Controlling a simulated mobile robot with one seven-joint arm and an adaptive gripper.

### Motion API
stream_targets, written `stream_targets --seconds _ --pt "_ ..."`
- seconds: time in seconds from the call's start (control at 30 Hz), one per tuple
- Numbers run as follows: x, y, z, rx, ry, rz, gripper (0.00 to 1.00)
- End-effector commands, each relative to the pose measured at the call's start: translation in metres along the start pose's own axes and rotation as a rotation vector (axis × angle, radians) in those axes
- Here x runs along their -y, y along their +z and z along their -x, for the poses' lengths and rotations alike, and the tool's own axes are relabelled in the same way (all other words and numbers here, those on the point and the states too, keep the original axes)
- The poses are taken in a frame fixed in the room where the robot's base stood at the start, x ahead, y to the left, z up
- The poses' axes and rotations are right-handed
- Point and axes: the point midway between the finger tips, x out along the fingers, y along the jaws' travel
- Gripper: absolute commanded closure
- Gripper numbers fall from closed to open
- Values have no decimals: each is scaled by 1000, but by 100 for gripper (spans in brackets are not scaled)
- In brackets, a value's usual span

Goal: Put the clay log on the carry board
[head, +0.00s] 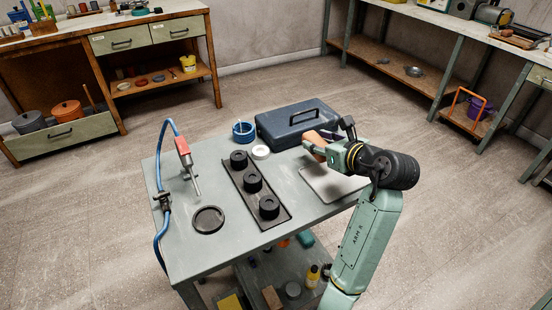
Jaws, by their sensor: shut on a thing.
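The clay log (315,138) is a small orange-brown piece, partly hidden by my gripper. My gripper (317,145) is shut on it, above the back right part of the grey table. The carry board seems to be the flat pale grey board (325,188) on the table's right side. My gripper and the log are over or just behind the board's far edge. I cannot tell how high the log is above it. My arm covers the board's right part.
A dark blue toolbox (290,124) stands just behind and left of my gripper. A black tray (277,216) with three black round pieces lies left of the board. A blue tape roll (243,132), a white ring (261,152), a black dish (208,220) and a blue-hosed tool (184,154) are further left.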

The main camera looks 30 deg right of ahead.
Motion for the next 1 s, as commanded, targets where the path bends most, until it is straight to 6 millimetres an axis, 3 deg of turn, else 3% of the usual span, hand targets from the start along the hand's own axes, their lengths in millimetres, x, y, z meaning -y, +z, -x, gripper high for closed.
stream_targets --seconds 0.2,0.4,0.53,0.8,1.0 --pt "-59 4 -13 2 4 2 100" --pt "-90 2 -22 2 1 0 100" --pt "-95 -1 -24 1 0 -2 100" --pt "-95 -30 -37 1 -1 -2 100" --pt "-95 -31 -38 2 -1 1 100"
